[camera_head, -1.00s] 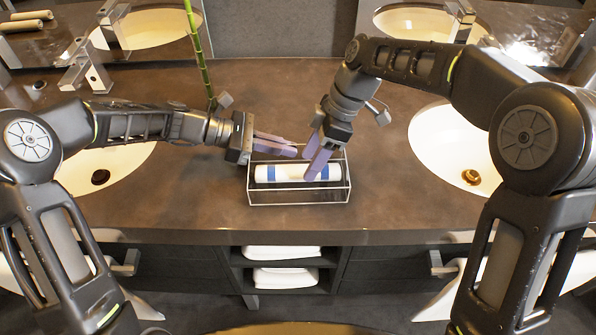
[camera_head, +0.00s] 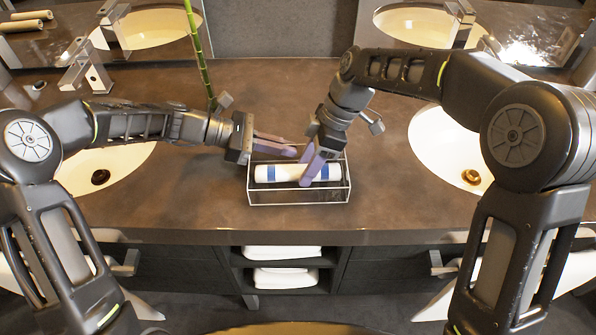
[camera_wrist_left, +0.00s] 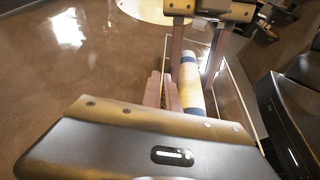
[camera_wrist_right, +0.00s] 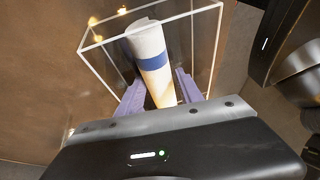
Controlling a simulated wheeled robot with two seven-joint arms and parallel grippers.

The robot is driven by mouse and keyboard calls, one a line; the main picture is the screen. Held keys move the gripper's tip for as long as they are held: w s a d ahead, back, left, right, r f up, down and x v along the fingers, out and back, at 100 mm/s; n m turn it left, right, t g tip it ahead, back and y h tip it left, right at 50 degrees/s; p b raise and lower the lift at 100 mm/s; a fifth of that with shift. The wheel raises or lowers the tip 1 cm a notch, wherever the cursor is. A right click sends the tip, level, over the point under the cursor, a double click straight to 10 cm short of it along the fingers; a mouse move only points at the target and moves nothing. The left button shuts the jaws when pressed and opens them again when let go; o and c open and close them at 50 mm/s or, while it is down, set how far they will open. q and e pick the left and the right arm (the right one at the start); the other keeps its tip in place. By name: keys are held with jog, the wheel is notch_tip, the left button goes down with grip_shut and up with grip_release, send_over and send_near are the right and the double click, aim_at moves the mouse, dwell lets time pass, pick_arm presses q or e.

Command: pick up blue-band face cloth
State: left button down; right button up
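The blue-band face cloth (camera_head: 283,173) is a white roll with blue bands, lying lengthwise in a clear open-topped box (camera_head: 300,198) on the counter. My right gripper (camera_head: 311,172) is open and points down into the box; its fingers are on either side of the roll near its right part. In the right wrist view the roll (camera_wrist_right: 149,62) passes between the two fingers, and contact cannot be told. My left gripper (camera_head: 295,149) is above the box's back left side, beside the roll, its fingers close together and empty. It also shows in the left wrist view (camera_wrist_left: 163,80).
Sinks lie left (camera_head: 110,165) and right (camera_head: 455,150) of the box. A green stalk (camera_head: 200,55) stands behind my left gripper. Folded towels (camera_head: 285,277) sit on a shelf under the counter. The counter (camera_head: 300,222) in front of the box is clear.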

jog(key=c, duration=0.8)
jog(key=shift+o, duration=0.2)
jog(key=shift+r, duration=0.45)
notch_tip(320, 180, up, 6)
jog(key=shift+s+r, duration=0.15)
jog(key=shift+r, duration=0.05)
jog(key=s, duration=1.7)
jog(key=shift+s+f, duration=0.15)
jog(key=shift+s, duration=0.25)
pick_arm(q)
jog(key=c, duration=1.6)
grip_release()
jog(key=shift+o, duration=0.2)
jog(key=shift+a, duration=0.1)
